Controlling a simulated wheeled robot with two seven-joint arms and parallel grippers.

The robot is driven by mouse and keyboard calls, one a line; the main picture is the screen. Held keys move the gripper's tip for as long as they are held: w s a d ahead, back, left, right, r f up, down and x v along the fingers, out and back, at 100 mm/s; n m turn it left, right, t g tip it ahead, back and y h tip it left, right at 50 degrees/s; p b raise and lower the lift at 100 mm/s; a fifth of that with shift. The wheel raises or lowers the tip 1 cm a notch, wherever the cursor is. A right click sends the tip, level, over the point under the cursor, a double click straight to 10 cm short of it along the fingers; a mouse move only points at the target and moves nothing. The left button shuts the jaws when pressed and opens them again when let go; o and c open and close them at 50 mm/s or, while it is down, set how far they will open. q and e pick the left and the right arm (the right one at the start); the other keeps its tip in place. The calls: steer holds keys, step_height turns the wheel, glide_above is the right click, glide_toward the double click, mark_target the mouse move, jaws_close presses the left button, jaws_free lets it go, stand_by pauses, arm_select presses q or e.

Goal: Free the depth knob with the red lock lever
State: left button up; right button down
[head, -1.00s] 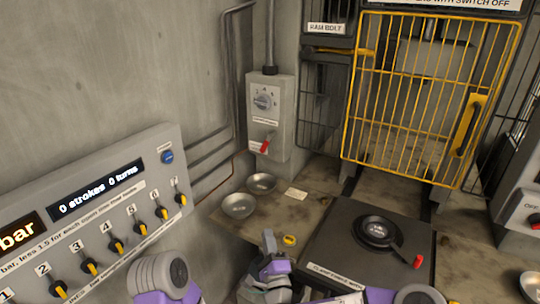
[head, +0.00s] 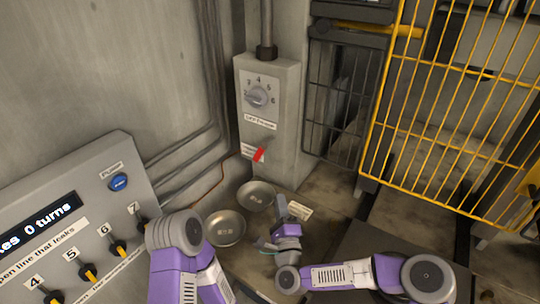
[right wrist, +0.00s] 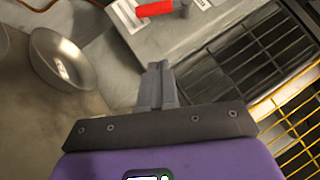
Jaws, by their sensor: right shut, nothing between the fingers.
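The grey control box (head: 285,125) stands against the wall in the head view. Its round depth knob (head: 258,95) sits on the front, with a ring of numbers around it. The red lock lever (head: 259,155) is lower on the same front, tilted, beside a small label. In the right wrist view the red lever (right wrist: 155,8) shows at the top edge, past my fingertips. My right gripper (head: 281,205) is shut and empty, below and in front of the lever, apart from it. Its closed fingers (right wrist: 158,68) point toward the box. My left gripper is out of view; only its arm shows.
Two metal bowls, one nearer (head: 225,228) and one farther (head: 256,195), stand on the bench left of my right gripper. The yellow barred gate (head: 450,130) is at the right. A panel with numbered levers (head: 90,235) is at the lower left.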

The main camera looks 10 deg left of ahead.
mark_target(259, 154)
steer(key=w+a+r, duration=0.5)
steer(key=w+a, duration=0.2)
steer(key=w, duration=0.2)
steer(key=shift+w+p, duration=0.2)
steer(key=shift+p, duration=0.15)
steer(key=shift+a+b, duration=0.2)
steer(key=shift+b, duration=0.4)
steer(key=shift+w, duration=0.1)
